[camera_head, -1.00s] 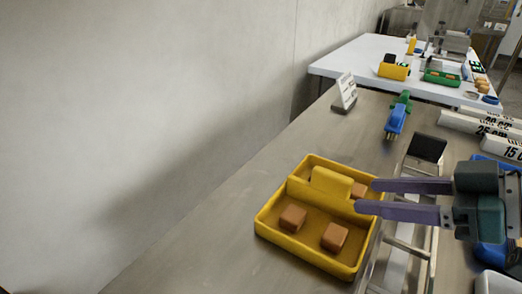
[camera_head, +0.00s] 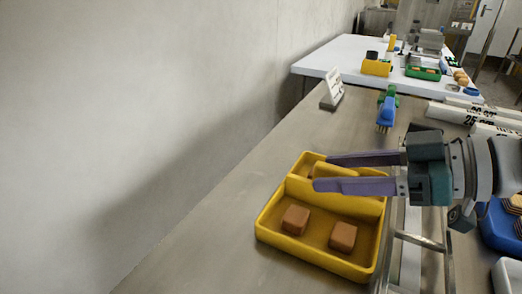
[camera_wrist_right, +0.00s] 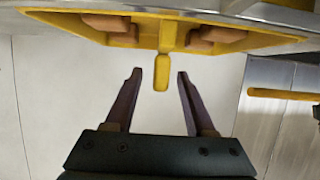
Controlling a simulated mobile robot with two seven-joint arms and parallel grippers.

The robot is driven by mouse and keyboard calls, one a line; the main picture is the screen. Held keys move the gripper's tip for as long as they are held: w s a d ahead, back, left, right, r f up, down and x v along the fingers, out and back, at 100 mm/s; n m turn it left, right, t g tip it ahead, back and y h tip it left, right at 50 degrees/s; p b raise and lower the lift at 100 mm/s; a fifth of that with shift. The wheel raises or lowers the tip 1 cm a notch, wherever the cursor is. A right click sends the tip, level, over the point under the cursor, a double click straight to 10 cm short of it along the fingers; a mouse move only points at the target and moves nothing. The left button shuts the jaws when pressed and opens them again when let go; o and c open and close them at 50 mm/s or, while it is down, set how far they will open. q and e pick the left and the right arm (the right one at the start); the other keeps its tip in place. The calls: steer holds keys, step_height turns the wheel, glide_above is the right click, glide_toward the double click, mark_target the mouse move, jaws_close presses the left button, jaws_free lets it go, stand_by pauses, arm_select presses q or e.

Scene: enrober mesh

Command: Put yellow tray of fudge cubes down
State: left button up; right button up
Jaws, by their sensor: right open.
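The yellow tray (camera_head: 265,225) rests on the steel table, with a raised yellow handle along its divider. Two brown fudge cubes (camera_head: 295,219) (camera_head: 343,236) lie in its near compartment. The far compartment is partly hidden behind my right gripper. My right gripper (camera_head: 322,173) is open, its purple fingers over the tray around the handle's height; it holds nothing. In the right wrist view the tray (camera_wrist_right: 155,38) shows at the top with brown cubes in it. The handle (camera_wrist_right: 161,72) points between the open fingers (camera_wrist_right: 158,76), apart from both. My left gripper is not in view.
The steel table (camera_head: 215,215) is bare left of the tray, beside the wall. A metal rail frame (camera_head: 420,240) stands right of the tray. A small white sign (camera_head: 332,90) and a blue and green tool (camera_head: 386,108) are farther back. A blue container (camera_head: 500,228) is at right.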

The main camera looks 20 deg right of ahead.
mark_target(314, 171)
steer(key=shift+x, duration=1.9)
steer(key=shift+r, duration=0.15)
jaws_close()
